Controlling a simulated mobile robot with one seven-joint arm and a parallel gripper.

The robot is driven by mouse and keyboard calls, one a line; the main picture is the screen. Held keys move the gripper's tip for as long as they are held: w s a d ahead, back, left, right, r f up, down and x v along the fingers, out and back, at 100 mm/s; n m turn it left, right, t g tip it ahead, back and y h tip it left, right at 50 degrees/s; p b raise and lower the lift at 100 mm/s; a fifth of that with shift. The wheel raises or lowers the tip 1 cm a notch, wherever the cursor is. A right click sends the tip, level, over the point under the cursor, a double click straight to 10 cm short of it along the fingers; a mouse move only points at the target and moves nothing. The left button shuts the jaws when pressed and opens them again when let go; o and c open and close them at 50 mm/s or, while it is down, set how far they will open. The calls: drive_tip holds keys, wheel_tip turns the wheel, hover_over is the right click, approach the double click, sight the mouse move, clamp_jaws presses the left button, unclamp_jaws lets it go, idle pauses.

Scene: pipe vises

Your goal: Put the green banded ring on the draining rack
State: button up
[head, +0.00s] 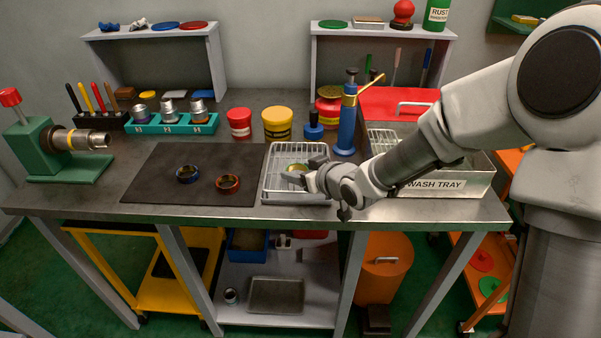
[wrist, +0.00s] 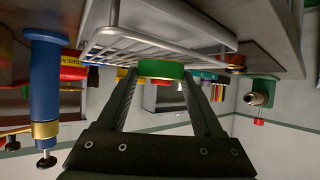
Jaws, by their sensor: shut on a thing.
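The green banded ring (wrist: 161,69) is between the two fingers of my gripper (wrist: 160,76) in the wrist view, which looks upside down. In the head view my gripper (head: 304,174) is over the draining rack, and the ring (head: 297,168) shows only in part at its tip, with a yellowish face. The draining rack (head: 277,160) is a pale wire rack on the bench; its wires (wrist: 118,42) show close to the ring in the wrist view. I cannot tell whether the ring touches the wires.
A dark mat (head: 165,155) with a blue ring (head: 187,174) and an orange-brown ring (head: 227,183) lies left of the rack. The wash tray (head: 450,180) is to the right.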

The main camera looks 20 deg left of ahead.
drive_tip(key=shift+f, duration=0.15)
drive_tip(key=o, duration=1.5)
drive_tip(key=shift+c, duration=0.2)
drive_tip(key=shift+r, duration=0.2)
drive_tip(key=p+v, duration=0.4)
drive_tip(key=v, duration=0.8)
drive_tip(key=shift+d, duration=0.1)
